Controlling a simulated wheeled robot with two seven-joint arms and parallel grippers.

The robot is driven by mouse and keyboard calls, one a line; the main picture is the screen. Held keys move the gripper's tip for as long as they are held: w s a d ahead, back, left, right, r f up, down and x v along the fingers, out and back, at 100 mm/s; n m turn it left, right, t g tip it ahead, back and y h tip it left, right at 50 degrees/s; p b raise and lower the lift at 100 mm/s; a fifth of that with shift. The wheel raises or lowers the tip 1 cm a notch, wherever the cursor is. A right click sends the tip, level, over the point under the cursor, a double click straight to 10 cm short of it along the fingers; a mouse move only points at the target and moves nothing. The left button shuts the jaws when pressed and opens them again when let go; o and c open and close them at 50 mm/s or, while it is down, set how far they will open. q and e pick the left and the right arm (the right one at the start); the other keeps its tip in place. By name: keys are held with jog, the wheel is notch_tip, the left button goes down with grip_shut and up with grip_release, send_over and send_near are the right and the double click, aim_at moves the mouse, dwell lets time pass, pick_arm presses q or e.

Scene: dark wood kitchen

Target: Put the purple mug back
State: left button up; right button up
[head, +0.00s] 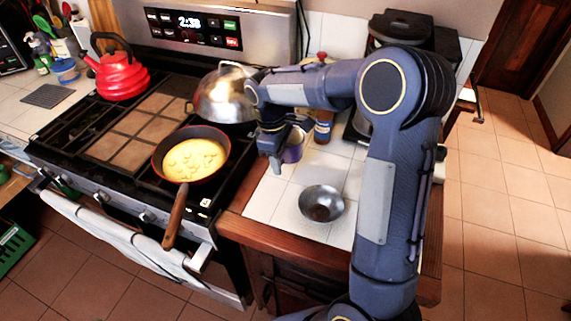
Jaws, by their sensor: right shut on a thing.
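The purple mug (292,152) is over the white tiled counter to the right of the stove, partly hidden behind my right gripper. My right gripper (278,160) points down at the mug and is shut on it. I cannot tell whether the mug touches the counter. My left gripper is not in the head view.
A metal bowl (321,204) sits on the counter in front of the mug. A brown bottle (323,127) stands behind it. On the stove are a pan (163,158) with yellow food, a domed metal lid (222,97) and a red kettle (121,76).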

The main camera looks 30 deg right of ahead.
aim_at(284, 162)
jog(key=shift+w+d+f, duration=0.3)
jog(key=shift+d+f, duration=0.1)
jog(key=shift+f, duration=0.2)
jog(key=shift+w+d+f, duration=0.3)
jog(key=shift+d+f, duration=0.1)
jog(key=shift+f, duration=0.15)
jog(key=shift+w+d+f, duration=0.1)
jog(key=shift+d+f, duration=0.05)
jog(key=shift+f, duration=0.8)
jog(key=shift+w+d+f, duration=0.1)
jog(key=shift+f, duration=0.85)
jog(key=shift+f, duration=0.15)
jog(key=o, duration=1.3)
jog(key=shift+c, duration=0.2)
